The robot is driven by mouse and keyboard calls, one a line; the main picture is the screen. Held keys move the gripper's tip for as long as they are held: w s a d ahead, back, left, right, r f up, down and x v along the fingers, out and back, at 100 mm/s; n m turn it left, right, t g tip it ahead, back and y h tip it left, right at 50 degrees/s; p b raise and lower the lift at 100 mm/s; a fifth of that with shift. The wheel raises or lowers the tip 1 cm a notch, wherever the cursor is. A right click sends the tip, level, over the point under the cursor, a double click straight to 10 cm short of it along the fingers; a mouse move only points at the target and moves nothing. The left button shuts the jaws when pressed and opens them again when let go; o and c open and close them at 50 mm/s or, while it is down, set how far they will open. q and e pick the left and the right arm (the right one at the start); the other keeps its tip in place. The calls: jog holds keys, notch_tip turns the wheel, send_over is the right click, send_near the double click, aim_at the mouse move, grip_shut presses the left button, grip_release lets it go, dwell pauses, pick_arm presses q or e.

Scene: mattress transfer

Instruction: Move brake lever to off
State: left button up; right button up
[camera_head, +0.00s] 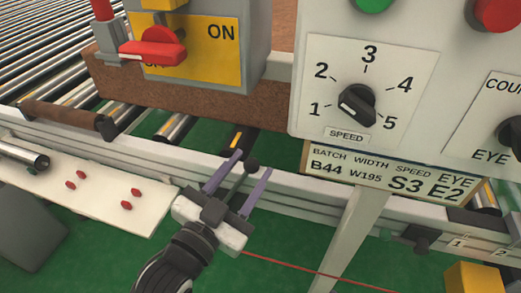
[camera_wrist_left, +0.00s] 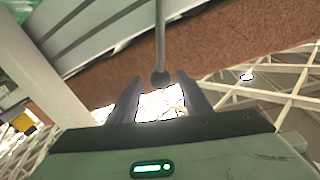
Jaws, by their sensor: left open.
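A dark ball-ended lever (camera_head: 251,163) shows between the tips of my left gripper (camera_head: 252,164), in front of the conveyor rail. In the left wrist view its thin rod comes down from the top to a dark ball (camera_wrist_left: 160,79), which sits between the fingers of the left gripper (camera_wrist_left: 160,84). The fingers are open, with a gap to each side of the ball. I see no label on this lever. A red handle (camera_head: 153,52) lies across a yellow plate (camera_head: 215,58) marked ON; it partly covers the lower-left word. My right gripper is out of view.
A grey control panel (camera_head: 410,50) with a speed knob (camera_head: 357,105) stands to the right, above a batch sign (camera_head: 395,174). A white board (camera_head: 85,190) with several red pegs lies at left. A red line (camera_head: 320,271) crosses the green floor.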

pick_arm(q)
jog(key=x, duration=0.6)
jog(key=shift+a, duration=0.1)
grip_shut()
